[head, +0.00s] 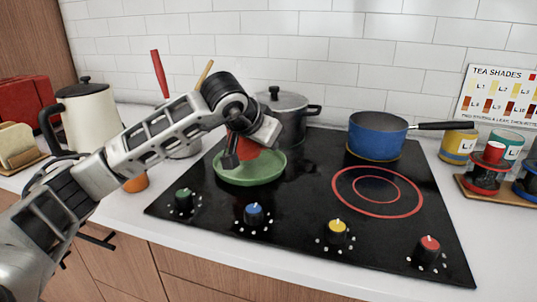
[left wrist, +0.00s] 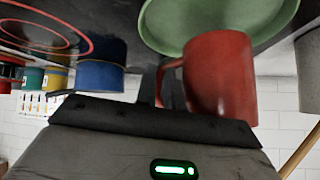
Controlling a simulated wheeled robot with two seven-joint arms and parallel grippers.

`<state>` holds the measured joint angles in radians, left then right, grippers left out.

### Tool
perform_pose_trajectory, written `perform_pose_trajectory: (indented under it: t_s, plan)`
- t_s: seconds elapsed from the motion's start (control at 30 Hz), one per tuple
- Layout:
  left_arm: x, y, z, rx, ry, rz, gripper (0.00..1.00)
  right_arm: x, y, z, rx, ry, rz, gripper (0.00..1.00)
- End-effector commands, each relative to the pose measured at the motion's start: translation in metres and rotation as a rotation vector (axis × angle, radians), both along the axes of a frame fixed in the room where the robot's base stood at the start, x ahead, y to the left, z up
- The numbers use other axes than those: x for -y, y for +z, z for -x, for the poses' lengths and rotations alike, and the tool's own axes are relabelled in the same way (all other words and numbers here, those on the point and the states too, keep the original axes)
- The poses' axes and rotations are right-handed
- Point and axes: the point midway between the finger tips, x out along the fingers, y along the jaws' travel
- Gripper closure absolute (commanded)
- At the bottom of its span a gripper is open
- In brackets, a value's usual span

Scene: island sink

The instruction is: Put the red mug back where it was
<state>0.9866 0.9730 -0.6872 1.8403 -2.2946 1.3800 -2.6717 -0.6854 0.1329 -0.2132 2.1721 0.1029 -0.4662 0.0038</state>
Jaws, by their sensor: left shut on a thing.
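The red mug (left wrist: 222,75) is large in the left wrist view, which shows the scene upside down. My left gripper (left wrist: 168,85) is shut on its handle. In the head view the mug (head: 252,150) shows only in part, behind my left gripper (head: 231,160). It is at the green dish (head: 262,177) on the black cooktop (head: 310,215); the dish also shows in the left wrist view (left wrist: 195,22). I cannot tell whether the mug touches the dish or hangs just above it. My right gripper is out of view.
A dark lidded pot (head: 287,108) stands behind the dish. A blue saucepan (head: 376,138) with a long handle is on the back right burner; the red-ringed burner (head: 377,192) is bare. A cream kettle (head: 92,122) stands left. Mugs, one a red and black mug (head: 488,165), stand right, by a tea-shade chart (head: 500,95).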

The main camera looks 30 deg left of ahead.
Motion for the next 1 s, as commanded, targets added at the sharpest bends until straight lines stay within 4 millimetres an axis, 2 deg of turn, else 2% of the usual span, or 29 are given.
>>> perform_pose_trajectory:
  t_s: [0.1,0.2,0.6,0.63,0.7,1.0]
  plan:
    - [0.003,-0.019,-0.001,-0.005,-0.001,0.001,1.00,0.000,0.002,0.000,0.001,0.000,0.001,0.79]
    - [0.002,-0.029,-0.001,-0.002,0.000,0.001,1.00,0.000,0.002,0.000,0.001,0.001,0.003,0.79]
    - [0.002,-0.035,-0.002,0.002,-0.002,0.000,1.00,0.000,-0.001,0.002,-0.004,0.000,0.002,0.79]
    - [0.002,-0.035,-0.001,-0.001,-0.001,0.001,0.82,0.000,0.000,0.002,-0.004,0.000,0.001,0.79]
    - [0.002,-0.035,-0.001,-0.001,-0.001,0.001,0.68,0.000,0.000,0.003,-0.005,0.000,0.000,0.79]
    - [0.002,-0.032,-0.001,-0.002,-0.001,0.001,0.68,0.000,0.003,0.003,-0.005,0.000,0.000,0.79]
